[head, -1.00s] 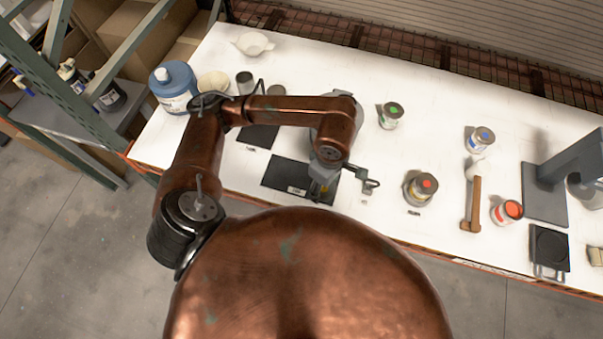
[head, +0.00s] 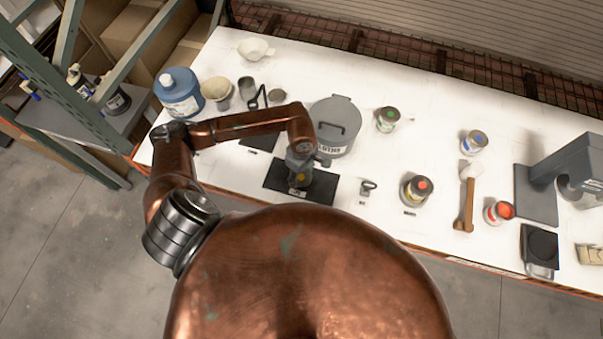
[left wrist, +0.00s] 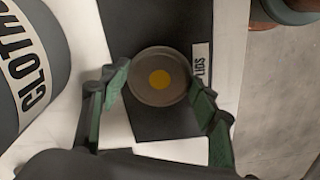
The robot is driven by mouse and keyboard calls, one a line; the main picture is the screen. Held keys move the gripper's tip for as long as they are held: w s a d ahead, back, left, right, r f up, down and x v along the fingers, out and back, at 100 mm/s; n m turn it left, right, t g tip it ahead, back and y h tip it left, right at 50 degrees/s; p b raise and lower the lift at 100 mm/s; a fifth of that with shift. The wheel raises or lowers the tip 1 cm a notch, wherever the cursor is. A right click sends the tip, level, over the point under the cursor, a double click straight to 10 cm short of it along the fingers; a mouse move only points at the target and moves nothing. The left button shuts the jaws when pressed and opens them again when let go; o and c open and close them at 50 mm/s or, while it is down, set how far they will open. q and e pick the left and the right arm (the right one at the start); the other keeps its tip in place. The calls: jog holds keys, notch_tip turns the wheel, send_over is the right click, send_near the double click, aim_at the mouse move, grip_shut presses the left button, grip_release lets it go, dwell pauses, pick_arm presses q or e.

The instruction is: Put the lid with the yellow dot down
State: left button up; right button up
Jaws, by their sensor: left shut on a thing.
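The lid with the yellow dot (left wrist: 160,82) is a round grey-brown disc in the left wrist view. It lies between the two green-padded fingers of my left gripper (left wrist: 158,92), which is shut on its rim. Below it is a black mat (left wrist: 150,28) with a white label reading "LIDS". In the head view my left gripper (head: 301,182) is over this mat (head: 275,176), with the yellow dot just showing. Whether the lid touches the mat is hard to tell. My right gripper is not in view.
A grey bin (head: 345,112) labelled "CLOTHS" stands close behind the mat.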

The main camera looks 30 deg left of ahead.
aim_at(302, 177)
pick_arm(q)
jog(key=shift+f, duration=0.15)
jog(key=shift+f, duration=0.1)
jog(key=shift+f, duration=0.15)
jog(key=o, duration=0.8)
jog(key=shift+c, duration=0.2)
jog(key=shift+r, duration=0.3)
notch_tip(302, 177, up, 12)
jog(key=b, duration=0.2)
jog(key=shift+b, duration=0.4)
